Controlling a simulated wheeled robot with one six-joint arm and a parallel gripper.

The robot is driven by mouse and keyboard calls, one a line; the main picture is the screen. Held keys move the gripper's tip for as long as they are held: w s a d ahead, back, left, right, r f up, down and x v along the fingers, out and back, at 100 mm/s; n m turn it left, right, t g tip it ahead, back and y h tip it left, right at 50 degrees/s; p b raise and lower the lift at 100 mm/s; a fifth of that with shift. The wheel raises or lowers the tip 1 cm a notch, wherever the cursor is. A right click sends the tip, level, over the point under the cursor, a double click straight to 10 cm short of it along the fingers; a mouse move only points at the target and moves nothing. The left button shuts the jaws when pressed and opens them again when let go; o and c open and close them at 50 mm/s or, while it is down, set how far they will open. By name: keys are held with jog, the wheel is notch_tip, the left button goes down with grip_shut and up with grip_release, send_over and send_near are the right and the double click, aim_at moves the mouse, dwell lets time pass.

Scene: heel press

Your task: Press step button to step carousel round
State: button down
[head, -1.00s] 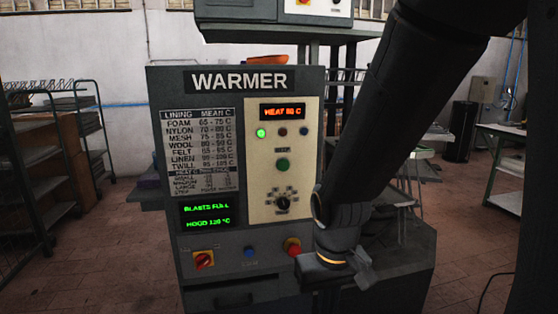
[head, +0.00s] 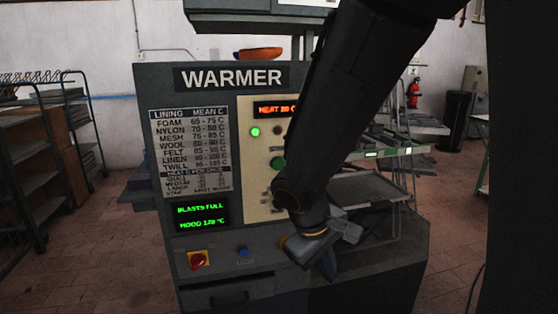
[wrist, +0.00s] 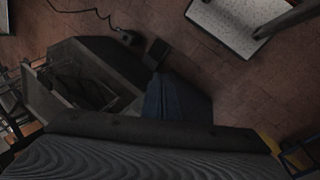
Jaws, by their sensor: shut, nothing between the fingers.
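The grey warmer cabinet (head: 165,90) faces me in the head view. Its cream panel (head: 247,120) carries a green button (head: 278,163) with a label above it that is too blurred to read. A blue button (head: 243,251) sits on the lower ledge, its label also unreadable. I cannot tell for certain which one is the step button. My gripper (head: 328,264) is shut and empty, in front of the cabinet's lower right, to the right of the blue button and apart from it. My arm covers the dial and the right part of the panel. I see no carousel clearly.
A red rotary switch (head: 199,259) is left of the blue button. The green display (head: 202,215) reads "BLASTS FULL" and "HOOD 120 °C". An orange item (head: 260,53) lies on top of the cabinet. A shelf rack (head: 40,130) stands left; the floor between is clear.

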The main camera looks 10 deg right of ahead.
aim_at(278, 164)
jog(key=w+a+r+n+t+h+p, duration=0.1)
jog(key=w+a+r+n+t, duration=0.1)
jog(key=w+r+n+t, duration=0.2)
jog(key=w+a+r+n+t+h+p, duration=0.1)
jog(key=w+a+r+n+t+p, duration=0.1)
jog(key=w+r, duration=0.8)
jog(key=shift+w+a+r+n+t, duration=0.4)
jog(key=shift+w+n+t, duration=0.5)
jog(key=shift+t, duration=0.2)
jog(key=w+p, duration=0.1)
jog(key=w, duration=0.7)
jog(key=shift+w, duration=0.35)
jog(key=shift+w, duration=0.15)
jog(key=shift+w+b, duration=0.25)
jog(key=shift+b, duration=0.1)
